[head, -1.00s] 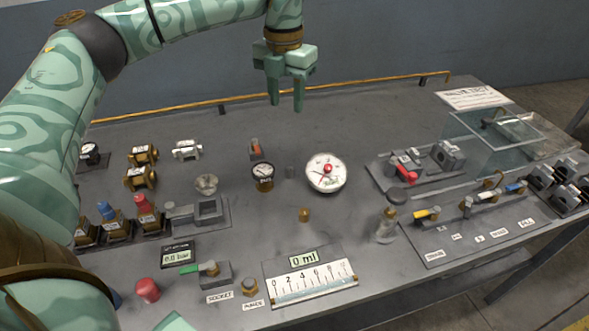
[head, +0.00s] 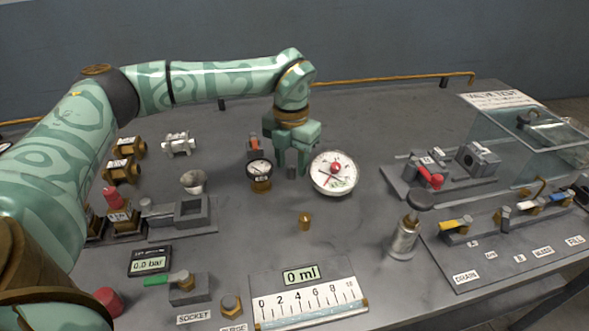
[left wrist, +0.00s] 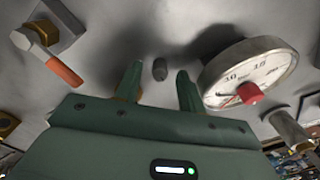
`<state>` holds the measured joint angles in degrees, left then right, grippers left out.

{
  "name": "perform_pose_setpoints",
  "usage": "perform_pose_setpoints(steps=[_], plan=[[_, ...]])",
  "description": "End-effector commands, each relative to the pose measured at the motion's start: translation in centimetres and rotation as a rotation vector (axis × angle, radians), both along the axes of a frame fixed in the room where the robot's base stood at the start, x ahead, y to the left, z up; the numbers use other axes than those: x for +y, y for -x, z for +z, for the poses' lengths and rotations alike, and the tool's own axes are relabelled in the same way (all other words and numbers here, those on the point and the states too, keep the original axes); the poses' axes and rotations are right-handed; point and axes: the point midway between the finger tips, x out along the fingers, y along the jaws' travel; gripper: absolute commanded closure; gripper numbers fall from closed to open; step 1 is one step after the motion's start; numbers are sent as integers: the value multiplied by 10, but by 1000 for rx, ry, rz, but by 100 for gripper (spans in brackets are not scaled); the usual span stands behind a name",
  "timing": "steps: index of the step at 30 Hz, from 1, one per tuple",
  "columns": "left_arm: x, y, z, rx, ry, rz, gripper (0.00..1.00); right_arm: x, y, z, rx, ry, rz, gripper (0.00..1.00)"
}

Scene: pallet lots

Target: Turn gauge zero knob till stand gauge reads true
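A large round gauge (head: 323,188) with a white dial and a red centre knob (head: 336,167) stands on the bench. In the left wrist view the gauge (left wrist: 272,67) is at upper right, with its red knob (left wrist: 250,92). A small dark grey knob (left wrist: 160,69) lies between and beyond my left fingertips in that view. My left gripper (head: 291,168) points down, open and empty, between the large gauge and a smaller brass-based gauge (head: 260,184). Contact with the grey knob cannot be told. The fine dial reading is too small to tell. My right gripper is out of view.
An orange-handled valve (left wrist: 62,70) is close left of the gripper. A grey valve block (head: 478,158) and a glass box (head: 520,140) stand at right. A small brass peg (head: 305,221) and a 0 ml scale (head: 308,302) are in front.

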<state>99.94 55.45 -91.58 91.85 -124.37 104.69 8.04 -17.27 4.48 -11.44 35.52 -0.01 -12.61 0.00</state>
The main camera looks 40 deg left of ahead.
Motion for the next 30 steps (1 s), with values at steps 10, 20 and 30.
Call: perform_pose_setpoints(steps=[10,20,30], plan=[[0,0,-11,-1,0,0,60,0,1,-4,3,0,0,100],[0,0,-11,-1,0,0,100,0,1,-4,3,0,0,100],[0,1,-6,-2,0,73,100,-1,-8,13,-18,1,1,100]])
